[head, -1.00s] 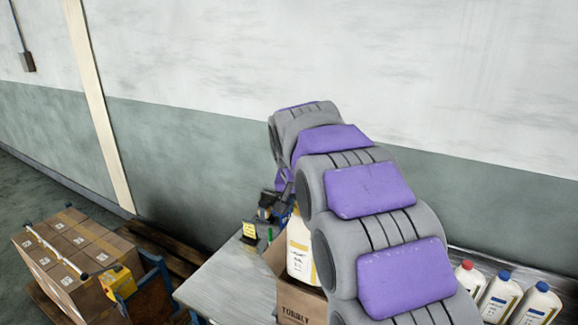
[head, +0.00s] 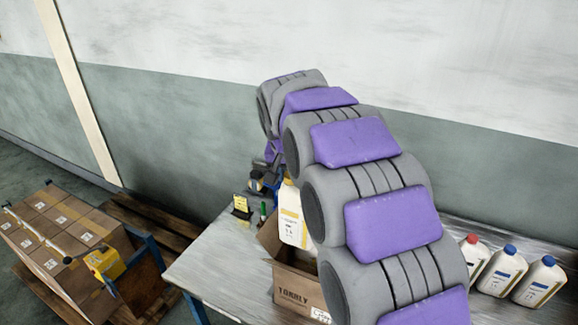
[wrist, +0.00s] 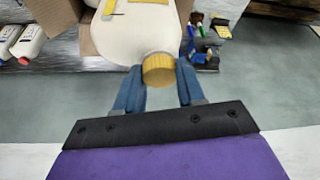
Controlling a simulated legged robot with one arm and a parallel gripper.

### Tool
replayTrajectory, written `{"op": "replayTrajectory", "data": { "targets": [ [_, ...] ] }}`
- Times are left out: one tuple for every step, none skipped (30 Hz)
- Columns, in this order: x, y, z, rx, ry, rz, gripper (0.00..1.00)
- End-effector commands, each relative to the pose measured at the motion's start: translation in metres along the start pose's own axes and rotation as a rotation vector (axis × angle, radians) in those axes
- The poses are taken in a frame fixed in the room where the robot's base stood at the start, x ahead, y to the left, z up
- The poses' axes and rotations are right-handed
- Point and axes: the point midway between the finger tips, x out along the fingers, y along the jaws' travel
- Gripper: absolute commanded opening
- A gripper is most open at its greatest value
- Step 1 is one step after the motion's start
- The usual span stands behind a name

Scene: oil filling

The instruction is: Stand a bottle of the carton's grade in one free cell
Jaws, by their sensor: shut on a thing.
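My gripper (wrist: 158,74) is shut on a white bottle (head: 292,216) with a yellow cap (wrist: 158,70) and a yellow-edged label. The fingers close around the neck and cap; the white body also shows in the wrist view (wrist: 140,38). In the head view the bottle looks upright, at the rear of an open cardboard carton (head: 297,292) marked TORRLY, its base above the front edge. My arm hides the carton's right side and most of my gripper. The carton's cells and grade mark are not readable.
One red-capped bottle (head: 472,259) and two blue-capped bottles (head: 502,270) (head: 540,282) stand at the table's right. A yellow note stand (head: 241,206) and green marker (head: 263,211) are behind the carton. Boxes (head: 60,235) on a pallet stand left of the metal table (head: 215,270).

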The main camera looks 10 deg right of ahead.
Motion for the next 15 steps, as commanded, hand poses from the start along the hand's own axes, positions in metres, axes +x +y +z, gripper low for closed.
{"op": "replayTrajectory", "data": {
  "targets": [
    [0.009,0.000,0.004,-0.001,0.002,-0.001,0.00],
    [0.012,0.000,0.005,-0.001,0.002,-0.001,0.00],
    [0.017,0.000,0.007,-0.001,0.003,-0.001,0.00],
    [0.021,0.000,0.009,-0.001,0.003,-0.001,0.00],
    [0.017,0.000,0.007,-0.001,0.004,-0.001,0.00],
    [0.016,0.000,0.006,-0.001,0.005,-0.002,0.00],
    [0.015,0.000,0.006,-0.001,0.006,-0.001,0.00],
    [0.015,0.000,0.006,-0.001,0.006,-0.001,0.00],
    [0.015,-0.001,0.006,-0.001,0.006,-0.001,0.00],
    [0.015,-0.001,0.006,-0.001,0.006,-0.001,0.00],
    [0.015,-0.001,0.006,-0.001,0.006,-0.001,0.00],
    [0.015,-0.001,0.006,-0.001,0.005,-0.001,0.00],
    [0.015,-0.001,0.006,-0.001,0.005,-0.001,0.00],
    [0.016,-0.001,0.006,-0.001,0.005,-0.001,0.00],
    [0.017,-0.001,0.007,-0.001,0.004,0.000,0.00]
  ]
}}
